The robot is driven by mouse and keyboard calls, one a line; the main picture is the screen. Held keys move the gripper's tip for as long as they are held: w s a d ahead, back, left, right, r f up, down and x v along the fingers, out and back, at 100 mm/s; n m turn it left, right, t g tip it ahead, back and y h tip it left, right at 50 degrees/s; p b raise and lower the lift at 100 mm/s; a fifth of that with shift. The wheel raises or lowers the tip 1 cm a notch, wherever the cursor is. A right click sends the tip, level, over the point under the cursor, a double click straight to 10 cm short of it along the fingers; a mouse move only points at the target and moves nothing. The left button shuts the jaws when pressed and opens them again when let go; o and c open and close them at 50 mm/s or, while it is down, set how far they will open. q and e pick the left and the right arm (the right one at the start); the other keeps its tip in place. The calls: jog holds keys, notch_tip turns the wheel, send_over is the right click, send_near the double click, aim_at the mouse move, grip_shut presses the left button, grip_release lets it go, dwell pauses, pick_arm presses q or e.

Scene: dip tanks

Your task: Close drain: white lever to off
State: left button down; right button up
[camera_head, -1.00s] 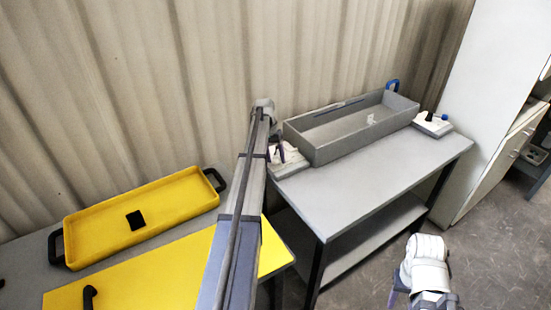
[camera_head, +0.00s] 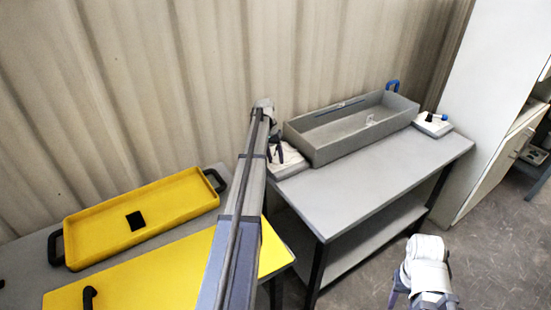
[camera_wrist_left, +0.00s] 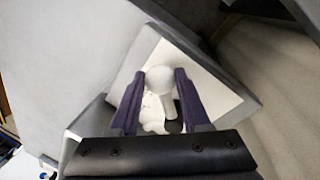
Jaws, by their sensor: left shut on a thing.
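The white lever (camera_wrist_left: 160,79) has a round knob and a short stem, and stands on a white plate (camera_wrist_left: 215,88) at the left end of the grey tank (camera_head: 350,131). In the left wrist view the purple fingers of my left gripper (camera_wrist_left: 159,100) are on both sides of the lever, shut on it. In the head view this gripper (camera_head: 276,154) is beside the tank's left end, and the lever is hard to make out there. My right gripper (camera_head: 393,297) shows only a purple finger at the bottom edge; its jaws are mostly hidden.
The tank stands on a grey table (camera_head: 370,180) with a clear front half. A blue hook-shaped part (camera_head: 392,85) is behind the tank. A yellow tray (camera_head: 100,230) stands at left.

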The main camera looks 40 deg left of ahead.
dwell(0.7)
pick_arm(q)
jog(key=d+n, duration=0.1)
jog(key=w+d+n, duration=0.1)
jog(key=n, duration=0.1)
jog(key=shift+w+n+t, duration=0.1)
jog(key=shift+n+t, duration=0.2)
jog(key=w+n, duration=0.1)
jog(key=d+n, duration=0.1)
jog(key=n, duration=0.1)
jog(key=w+n+y, duration=0.1)
jog(key=shift+w+d+n+t, duration=0.3)
jog(key=shift+d, duration=0.1)
jog(key=w+n, duration=0.3)
jog(key=n, duration=0.1)
jog(key=shift+d+y, duration=0.3)
jog(key=shift+y, duration=0.1)
jog(key=shift+w+a+n+y, duration=0.15)
jog(key=shift+w+n, duration=0.4)
jog(key=shift+n, duration=0.4)
jog(key=shift+w+d+n+y, duration=0.15)
jog(key=shift+w+n, duration=0.4)
jog(key=shift+n, duration=0.4)
jog(key=shift+a, duration=0.15)
jog(key=shift+c, duration=2)
grip_release()
jog(key=shift+s, duration=0.1)
